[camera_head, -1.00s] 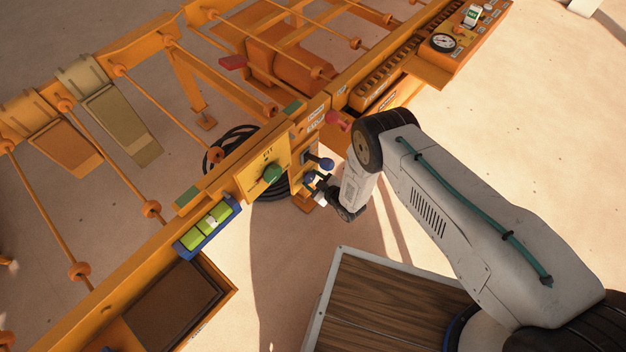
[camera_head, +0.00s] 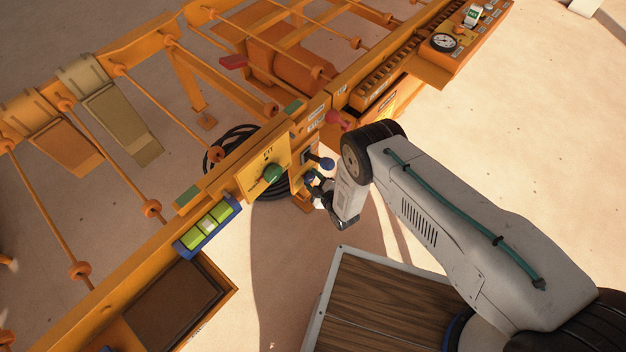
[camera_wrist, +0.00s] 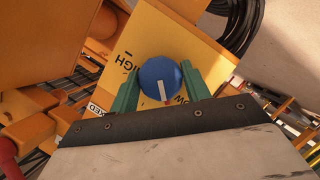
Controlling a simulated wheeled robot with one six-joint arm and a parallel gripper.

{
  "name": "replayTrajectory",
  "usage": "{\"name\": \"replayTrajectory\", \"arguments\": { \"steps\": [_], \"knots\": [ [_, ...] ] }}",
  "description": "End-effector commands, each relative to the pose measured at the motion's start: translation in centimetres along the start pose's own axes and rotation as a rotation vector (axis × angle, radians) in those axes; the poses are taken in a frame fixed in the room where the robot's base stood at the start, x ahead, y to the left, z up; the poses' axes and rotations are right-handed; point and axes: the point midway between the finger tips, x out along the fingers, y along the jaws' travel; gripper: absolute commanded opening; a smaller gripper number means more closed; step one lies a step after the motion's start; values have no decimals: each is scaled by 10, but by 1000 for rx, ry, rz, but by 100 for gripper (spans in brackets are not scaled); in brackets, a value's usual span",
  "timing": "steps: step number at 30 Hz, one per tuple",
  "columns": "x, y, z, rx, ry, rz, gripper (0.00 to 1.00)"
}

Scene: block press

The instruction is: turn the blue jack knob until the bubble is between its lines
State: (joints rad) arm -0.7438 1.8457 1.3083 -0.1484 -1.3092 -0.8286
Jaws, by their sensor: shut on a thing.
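The blue jack knob (camera_wrist: 158,77) has a white pointer line and sits on a yellow plate (camera_wrist: 140,40) marked HIGH and LOW in the wrist view. The pointer is toward the bottom of the picture, near LOW. My gripper (camera_wrist: 160,86) is shut on the knob, with a green finger on each side. In the head view my gripper (camera_head: 318,190) is at the front of the orange frame, where the knob is mostly hidden. The level (camera_head: 193,238) has a blue body and a green vial. A pale bubble (camera_head: 208,226) shows near the vial's middle; its exact place between the lines is too small to tell.
A blue ball-ended lever (camera_head: 327,164) and a red knob (camera_head: 334,118) are close to my gripper. A wood-topped surface (camera_head: 385,305) is below my arm. Open floor lies to the right.

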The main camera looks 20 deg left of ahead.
Motion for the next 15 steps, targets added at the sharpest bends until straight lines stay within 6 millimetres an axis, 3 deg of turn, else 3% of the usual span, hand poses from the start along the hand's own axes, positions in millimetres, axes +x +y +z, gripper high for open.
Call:
{"name": "replayTrajectory", "arguments": {
  "steps": [7,8,9,15],
  "knots": [
    [0,0,0,1,1,0,24],
    [0,0,0,1,1,-1,53],
    [0,0,0,1,1,-1,64],
    [0,0,0,1,1,-1,67]
  ]
}}
